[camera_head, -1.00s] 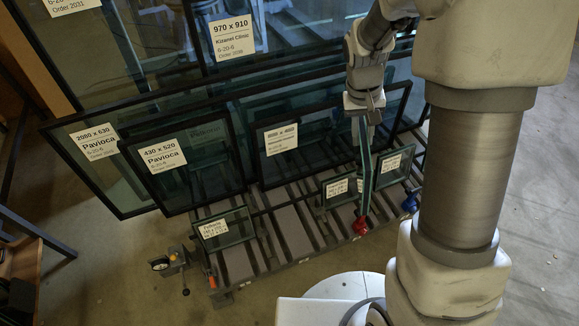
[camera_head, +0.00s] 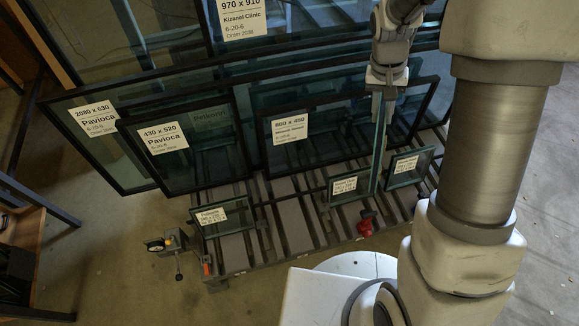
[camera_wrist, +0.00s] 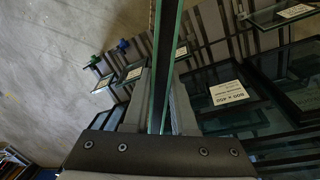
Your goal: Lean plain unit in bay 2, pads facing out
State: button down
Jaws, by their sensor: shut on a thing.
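My gripper (camera_head: 380,92) is shut on the upper part of a narrow glass unit (camera_head: 378,150), held upright and seen nearly edge-on. In the wrist view the unit (camera_wrist: 160,75) runs up from between the fingers (camera_wrist: 160,125), with pale green glass edges and a dark band between them. No label shows on it, and its pads cannot be made out. In the head view its lower end hangs between two small labelled panes, left (camera_head: 346,185) and right (camera_head: 409,167). Whether it touches the slatted rack (camera_head: 297,222) is unclear. Bay numbers are not readable.
Large framed panes lean at the back: one marked 430 x 520 (camera_head: 190,172), one 2080 x 630 (camera_head: 120,160). Another labelled pane (camera_head: 310,148) stands behind the held unit. A small pane (camera_head: 222,217) stands at front left. A red knob (camera_head: 365,226) sits on the rack's front edge.

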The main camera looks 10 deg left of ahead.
jog(key=w+a+f+m+b, duration=0.2)
jog(key=a+f+m+b, duration=0.2)
jog(key=f, duration=1)
jog(key=w+a+f+m+g+b, duration=0.1)
jog(key=a+f+m+b, duration=0.3)
jog(key=a+f+b, duration=0.6)
jog(key=w+a+f+m+g+b, duration=0.1)
jog(key=w+a+f+m+b, duration=0.2)
jog(key=f, duration=1.4)
jog(key=shift+w+a+f+m+y+b, duration=0.45)
jog(key=shift+a+b, duration=1.45)
jog(key=shift+a, duration=1.35)
jog(key=shift+w+r, duration=0.1)
jog(key=shift+w+a+b+x, duration=0.1)
jog(key=shift+w+b+x, duration=0.15)
jog(key=shift+b+x, duration=1.9)
jog(key=shift+w+a+b+x, duration=0.15)
jog(key=shift+b+x, duration=1.25)
jog(key=shift+x, duration=1.5)
jog(key=shift+w+a+b+x, duration=0.1)
jog(key=shift+w+b+x, duration=0.2)
jog(key=shift+b+x, duration=1.85)
jog(key=shift+p+x, duration=0.4)
jog(key=shift+x, duration=0.6)
